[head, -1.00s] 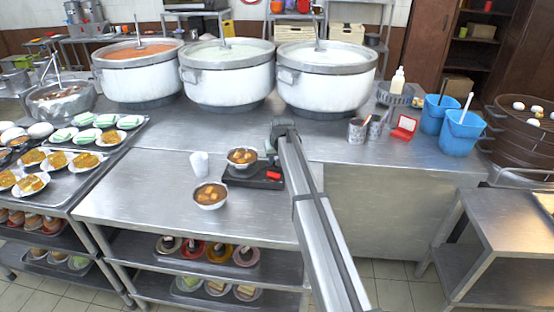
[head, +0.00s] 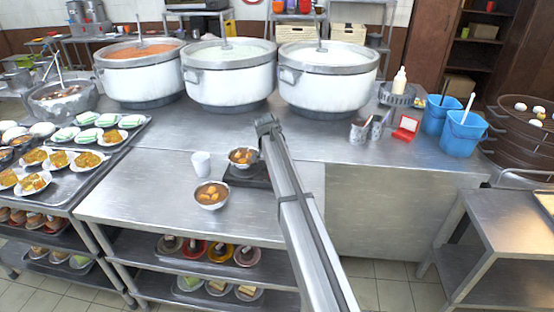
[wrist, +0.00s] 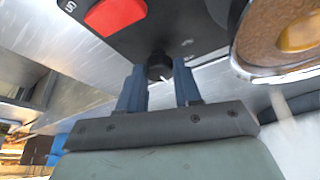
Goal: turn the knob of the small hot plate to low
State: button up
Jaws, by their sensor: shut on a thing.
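The small hot plate (head: 256,180) is a flat black unit on the steel counter, and my arm partly covers it in the head view. It also shows in the wrist view (wrist: 200,20), with a red switch (wrist: 116,14) on its face. Its small dark knob (wrist: 159,64) sits between the blue fingers of my gripper (wrist: 160,82), which is shut on it. A pale line shows near the knob, but I cannot read its setting. My gripper is hidden in the head view.
A steel bowl of food (head: 242,157) stands on the hot plate, close to my gripper in the wrist view (wrist: 285,40). Another bowl (head: 211,195) and a white cup (head: 201,164) stand to the left. Large stockpots (head: 328,85) line the back.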

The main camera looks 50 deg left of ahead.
dwell(0.3)
jog(key=o, duration=1)
jog(key=shift+o, duration=0.2)
jog(key=v, duration=1.3)
jog(key=shift+s+r, duration=0.3)
